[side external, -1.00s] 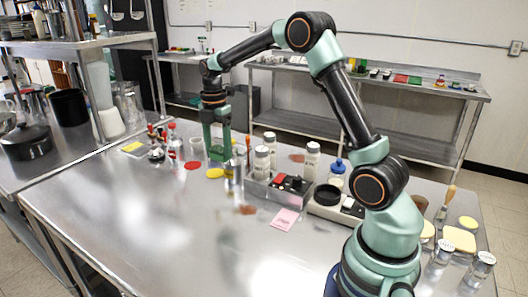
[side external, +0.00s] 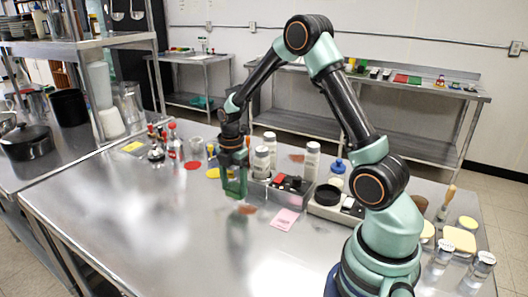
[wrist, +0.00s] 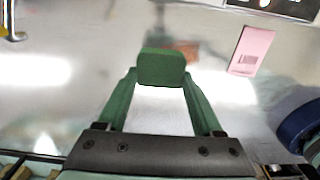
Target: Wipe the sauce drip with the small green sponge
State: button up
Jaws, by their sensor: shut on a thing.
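My gripper (side external: 236,190) is shut on the small green sponge (wrist: 161,67), which sits between its green fingertips in the wrist view. In the side view the sponge is hard to tell from the green fingers. The sauce drip (side external: 247,209) is a reddish-brown smear on the steel table, just right of and nearer than the fingertips. In the wrist view the drip (wrist: 187,50) shows just beyond the sponge, partly hidden by it. The fingertips appear low over the table; I cannot tell whether the sponge touches it.
A pink card (side external: 285,219) lies right of the drip. A red disc (side external: 193,166) lies at back left. The front left table is clear.

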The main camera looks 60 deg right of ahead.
aim_at(234, 196)
notch_tip(234, 196, down, 3)
jog(key=shift+f, duration=0.15)
jog(key=shift+s+f, duration=0.4)
jog(key=shift+f, duration=0.05)
jog(key=shift+s+f, duration=0.1)
jog(key=shift+s, duration=2.95)
jog(key=shift+w, duration=3.6)
jog(key=shift+s+r, duration=0.1)
jog(key=shift+r, duration=3.95)
jog(key=shift+f, duration=0.2)
